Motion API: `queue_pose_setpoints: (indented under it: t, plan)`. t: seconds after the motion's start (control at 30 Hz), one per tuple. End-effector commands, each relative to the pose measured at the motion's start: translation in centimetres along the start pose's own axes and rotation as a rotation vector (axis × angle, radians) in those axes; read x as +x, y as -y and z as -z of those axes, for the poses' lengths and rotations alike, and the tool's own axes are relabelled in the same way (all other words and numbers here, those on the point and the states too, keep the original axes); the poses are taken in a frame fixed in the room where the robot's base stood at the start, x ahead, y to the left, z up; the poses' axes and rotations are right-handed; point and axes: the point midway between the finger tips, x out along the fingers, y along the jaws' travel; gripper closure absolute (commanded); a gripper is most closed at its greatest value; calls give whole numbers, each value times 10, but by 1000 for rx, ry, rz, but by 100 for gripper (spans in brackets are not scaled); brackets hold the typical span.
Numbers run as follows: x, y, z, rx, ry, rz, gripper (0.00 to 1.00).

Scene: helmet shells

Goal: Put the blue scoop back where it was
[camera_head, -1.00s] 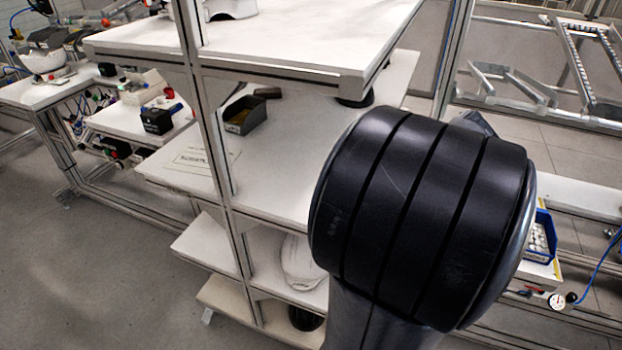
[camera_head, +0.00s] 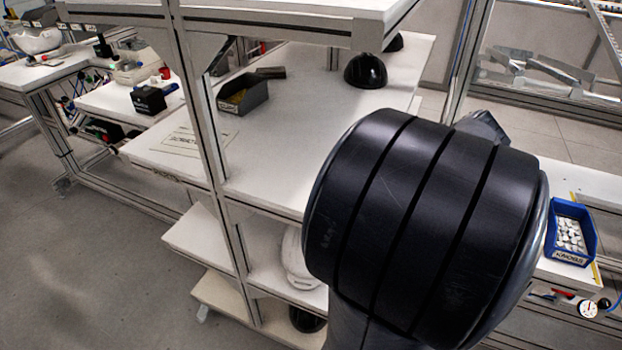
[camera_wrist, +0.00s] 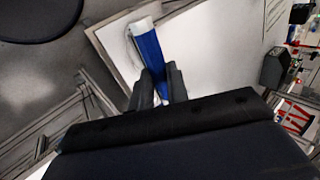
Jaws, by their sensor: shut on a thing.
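The blue scoop (camera_wrist: 148,45) shows in the wrist view between the two dark fingers of my gripper (camera_wrist: 162,85). In the head view, my own black arm joint fills the centre right, and the gripper and scoop are hidden.
A white shelf rack (camera_head: 290,140) stands ahead, holding a dark grey bin (camera_head: 243,97) and a black helmet shell (camera_head: 366,70). A blue bin of white knobs (camera_head: 571,235) is at the right. A workbench (camera_head: 50,70) stands at the far left. Open floor (camera_head: 100,260) lies at lower left.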

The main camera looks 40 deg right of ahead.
Motion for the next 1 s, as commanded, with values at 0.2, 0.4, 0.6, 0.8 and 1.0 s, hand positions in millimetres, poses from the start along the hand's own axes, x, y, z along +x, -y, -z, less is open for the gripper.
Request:
queue_pose_setpoints:
  t: [0.2,0.4,0.6,0.8,1.0]
  plan:
    - [20,32,0,-7,5,1,100]
    - [45,66,1,-6,5,1,100]
    - [69,100,1,-6,5,1,100]
    - [92,132,3,-5,3,0,100]
    - [102,144,3,-1,1,1,100]
